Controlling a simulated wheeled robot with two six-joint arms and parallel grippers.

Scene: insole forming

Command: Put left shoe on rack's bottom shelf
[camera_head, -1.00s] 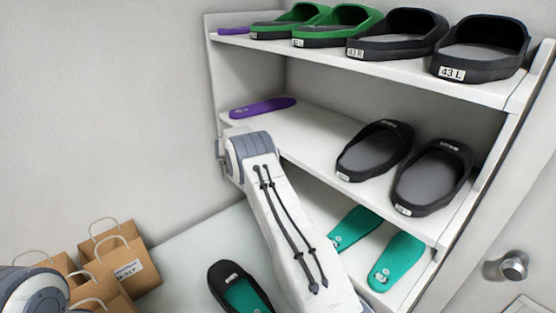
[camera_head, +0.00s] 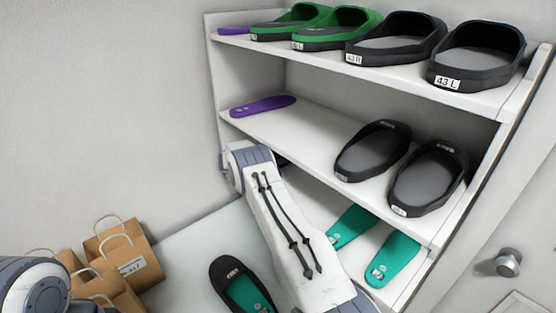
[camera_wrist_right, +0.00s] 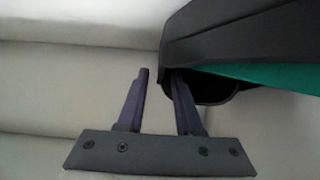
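In the right wrist view, a black shoe with a teal insole (camera_wrist_right: 210,45) lies at the upper right. My right gripper (camera_wrist_right: 160,74) has its fingers apart with bare gap between them. One finger overlaps the shoe's edge; I cannot tell whether it touches. In the head view my right arm reaches to the rack's left end and hides the gripper. A small dark shape (camera_head: 283,160) shows beside the arm below the middle shelf. Another black shoe with a teal insole (camera_head: 241,286) lies in front of the rack. The bottom shelf (camera_head: 305,185) is partly hidden. My left gripper is out of view.
Two teal insoles (camera_head: 352,226) (camera_head: 393,258) lie on the bottom shelf. The middle shelf (camera_head: 315,120) holds black shoes and a purple insole (camera_head: 263,106). The top shelf has green and black shoes. Paper bags (camera_head: 125,255) stand at left.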

